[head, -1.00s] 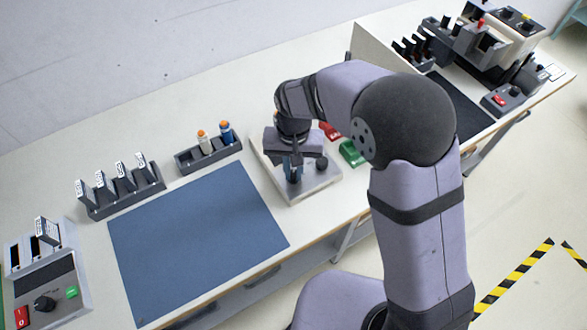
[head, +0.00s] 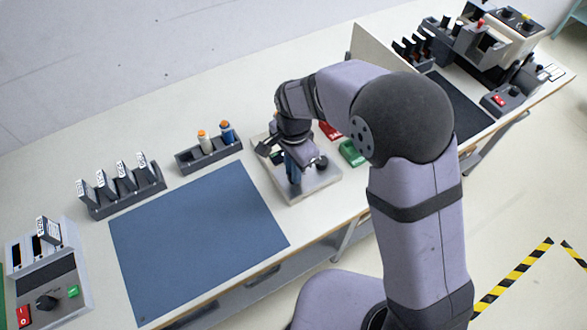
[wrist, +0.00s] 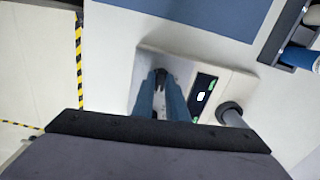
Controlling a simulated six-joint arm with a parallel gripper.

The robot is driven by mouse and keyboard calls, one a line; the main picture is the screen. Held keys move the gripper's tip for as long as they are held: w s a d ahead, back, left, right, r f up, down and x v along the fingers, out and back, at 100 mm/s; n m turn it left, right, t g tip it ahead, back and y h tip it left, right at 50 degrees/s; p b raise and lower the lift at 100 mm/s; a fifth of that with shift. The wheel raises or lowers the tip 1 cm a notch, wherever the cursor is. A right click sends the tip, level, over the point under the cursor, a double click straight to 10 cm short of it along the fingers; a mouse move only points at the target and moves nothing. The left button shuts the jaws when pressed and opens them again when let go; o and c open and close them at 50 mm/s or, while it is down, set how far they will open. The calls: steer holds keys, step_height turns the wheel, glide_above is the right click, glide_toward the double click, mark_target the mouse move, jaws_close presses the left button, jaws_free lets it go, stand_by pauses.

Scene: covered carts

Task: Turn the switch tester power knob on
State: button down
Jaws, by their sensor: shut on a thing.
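The switch tester is a light grey square base (head: 318,186) on the bench, right of the blue mat. In the wrist view its plate (wrist: 195,66) carries a dark panel (wrist: 201,95) with a white square and green marks. My gripper (head: 293,178) points down over the tester. In the wrist view its blue fingers (wrist: 162,88) are closed around a small black knob (wrist: 160,73), mostly hidden between them. A grey round post (wrist: 230,113) stands to the right, beyond the panel. The knob's pointer direction cannot be seen.
A red block (head: 330,131) and a green block (head: 353,152) lie close behind the tester. A rack (head: 190,163) with orange-topped and blue cylinders stands to its left. The blue mat (head: 200,240) is clear. Another device (head: 50,285) with a knob stands far left.

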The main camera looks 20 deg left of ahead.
steer(key=shift+w+r+m, duration=0.1)
steer(key=shift+m, duration=0.5)
steer(key=c, duration=1.8)
jaws_free()
steer(key=shift+o, duration=0.2)
steer(key=shift+r+b, duration=1.15)
steer(key=shift+r, duration=2.5)
steer(key=shift+d, duration=0.1)
steer(key=s+d+f+n, duration=0.1)
steer(key=d+n, duration=0.1)
steer(key=d, duration=0.6)
steer(key=s+d+f+n, duration=0.1)
steer(key=s+d+n, duration=0.1)
steer(key=d, duration=0.6)
steer(key=s+d+f+n, duration=0.2)
steer(key=s+d+n, duration=0.3)
steer(key=s+d, duration=0.3)
steer(key=shift+s+d+f, duration=0.2)
steer(key=shift+d+f, duration=0.2)
steer(key=shift+d, duration=0.8)
